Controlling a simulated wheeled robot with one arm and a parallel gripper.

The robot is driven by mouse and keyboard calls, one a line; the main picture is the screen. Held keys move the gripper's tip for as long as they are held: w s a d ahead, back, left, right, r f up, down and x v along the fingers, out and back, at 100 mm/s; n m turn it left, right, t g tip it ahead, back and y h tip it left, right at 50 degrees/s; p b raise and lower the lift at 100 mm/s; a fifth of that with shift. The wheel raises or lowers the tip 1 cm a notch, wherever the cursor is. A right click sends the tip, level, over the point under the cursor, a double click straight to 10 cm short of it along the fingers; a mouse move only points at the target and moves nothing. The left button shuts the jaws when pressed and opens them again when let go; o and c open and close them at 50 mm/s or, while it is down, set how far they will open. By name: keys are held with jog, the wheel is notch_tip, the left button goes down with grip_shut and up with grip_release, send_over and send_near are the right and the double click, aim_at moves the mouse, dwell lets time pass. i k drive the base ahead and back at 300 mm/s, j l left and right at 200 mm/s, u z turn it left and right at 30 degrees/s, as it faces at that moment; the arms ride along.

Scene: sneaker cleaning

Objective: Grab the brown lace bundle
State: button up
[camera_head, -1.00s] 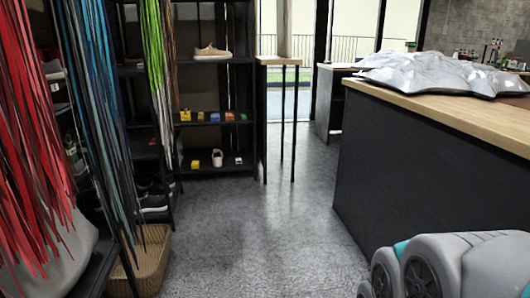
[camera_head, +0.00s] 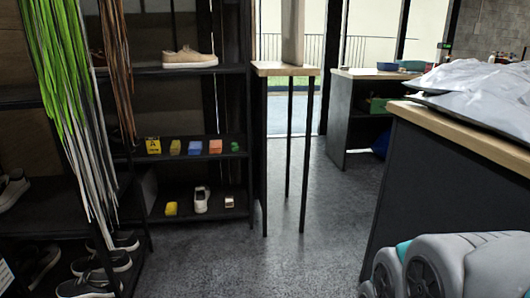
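A brown lace bundle (camera_head: 117,75) hangs at the upper left, in front of the black shelving. It is long and thin, and its top runs out of the picture. A green and white lace bundle (camera_head: 68,100) hangs just left of it, nearer to me. My gripper is not in the picture. Only a grey and teal part of my arm (camera_head: 440,268) shows at the lower right, so I cannot see what my gripper holds.
A black shelf (camera_head: 200,137) holds a beige shoe (camera_head: 190,58) and several small boxes. Several shoes (camera_head: 95,285) sit low at the left. A wood-topped counter (camera_head: 470,150) with silvery sheeting stands right. A tall narrow table (camera_head: 287,69) stands ahead. Grey floor (camera_head: 270,265) between is clear.

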aim_at(230, 203)
jog(key=i+u, duration=0.1)
jog(key=i, duration=0.55)
jog(key=i+l, duration=0.15)
jog(key=i, duration=0.5)
jog(key=i+u, duration=0.15)
jog(key=i, duration=0.5)
jog(key=i+l+u, duration=0.15)
jog(key=i, duration=0.05)
